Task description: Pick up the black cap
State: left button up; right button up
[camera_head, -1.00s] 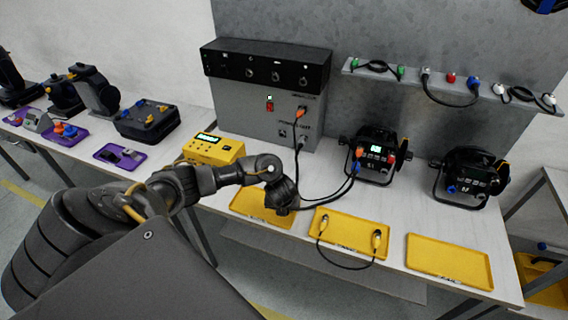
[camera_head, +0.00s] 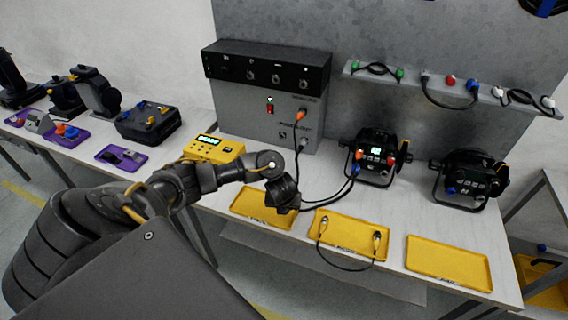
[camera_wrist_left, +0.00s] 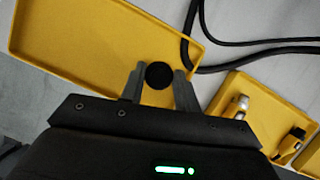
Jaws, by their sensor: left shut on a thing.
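The black cap (camera_wrist_left: 159,75) is a small round black disc between the two fingertips of my left gripper (camera_wrist_left: 159,84) in the left wrist view. The fingers are shut on its sides. The cap and gripper are over the left yellow tray (camera_wrist_left: 60,45), and the gap beneath them is hard to judge. In the head view my left gripper (camera_head: 285,200) is over the right part of that tray (camera_head: 248,210), and its own wrist hides the cap. My right gripper is not in view.
A middle yellow tray (camera_head: 350,224) holds a black cable with two connectors. A right yellow tray (camera_head: 446,262) is empty. Black cables (camera_head: 330,197) run beside my gripper from the grey control box (camera_head: 255,110) to a lamp (camera_head: 376,157). A yellow meter (camera_head: 212,149) stands behind my arm.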

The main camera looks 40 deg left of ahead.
pick_arm(q)
jog(key=s+d+r+p, duration=0.7)
jog(key=s+d+r, duration=0.1)
jog(key=s+r, duration=0.3)
jog(key=shift+d+p, duration=0.2)
jog(key=shift+p, duration=0.2)
jog(key=shift+s+r, duration=0.1)
jog(key=shift+s, duration=0.05)
dwell(0.5)
